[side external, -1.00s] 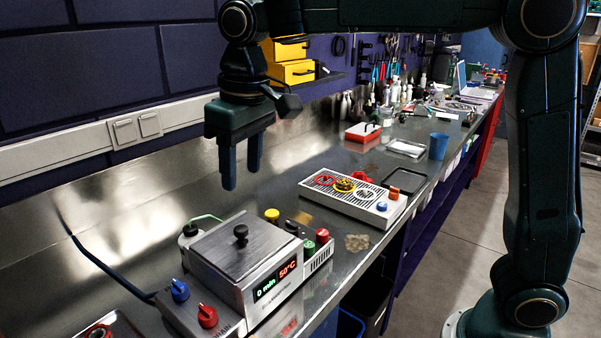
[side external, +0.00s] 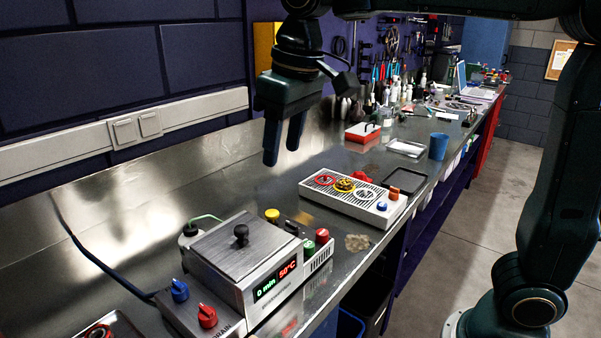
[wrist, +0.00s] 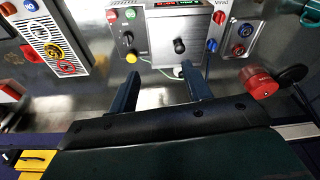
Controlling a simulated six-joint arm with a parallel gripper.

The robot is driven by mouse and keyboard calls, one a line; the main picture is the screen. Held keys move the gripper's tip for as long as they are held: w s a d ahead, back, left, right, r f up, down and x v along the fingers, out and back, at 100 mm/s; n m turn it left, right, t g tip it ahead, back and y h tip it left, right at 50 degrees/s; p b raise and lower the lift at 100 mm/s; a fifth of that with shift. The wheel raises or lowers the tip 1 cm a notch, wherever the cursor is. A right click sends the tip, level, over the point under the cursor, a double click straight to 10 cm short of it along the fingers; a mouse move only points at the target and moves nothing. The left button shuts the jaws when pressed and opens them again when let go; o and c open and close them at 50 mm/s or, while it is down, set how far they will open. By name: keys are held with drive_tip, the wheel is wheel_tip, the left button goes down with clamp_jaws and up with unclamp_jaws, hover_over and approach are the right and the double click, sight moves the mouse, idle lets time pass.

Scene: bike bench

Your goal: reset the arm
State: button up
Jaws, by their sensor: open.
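My gripper (side external: 283,143) hangs above the steel bench (side external: 120,215), near the back wall, with its two fingers apart and nothing between them. In the wrist view, my gripper (wrist: 163,92) also shows both fingers spread over bare bench. The lidded metal box with the 0 min, 50°C display (side external: 245,262) stands on the bench in front and to the left of my gripper. The white tray with red, yellow and grey round parts (side external: 350,198) lies to the right of my gripper, apart from it.
Red and blue knobs (side external: 180,290) sit left of the box. A blue cup (side external: 438,146), a red-and-white box (side external: 363,132) and bottles stand farther along the bench. A yellow cabinet (side external: 265,45) hangs on the wall behind my arm. Bare bench lies below my gripper.

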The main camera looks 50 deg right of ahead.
drive_tip(key=s+d+f+m+t, duration=0.1)
drive_tip(key=s+d+f, duration=0.3)
drive_tip(key=s, duration=0.5)
drive_tip(key=s+d+f+m+t, duration=0.1)
drive_tip(key=s+d+f, duration=0.3)
drive_tip(key=s, duration=0.6)
drive_tip(key=d+t, duration=0.1)
drive_tip(key=d, duration=0.1)
drive_tip(key=shift+d+f, duration=0.25)
drive_tip(key=shift+d, duration=0.1)
drive_tip(key=shift+w, duration=0.1)
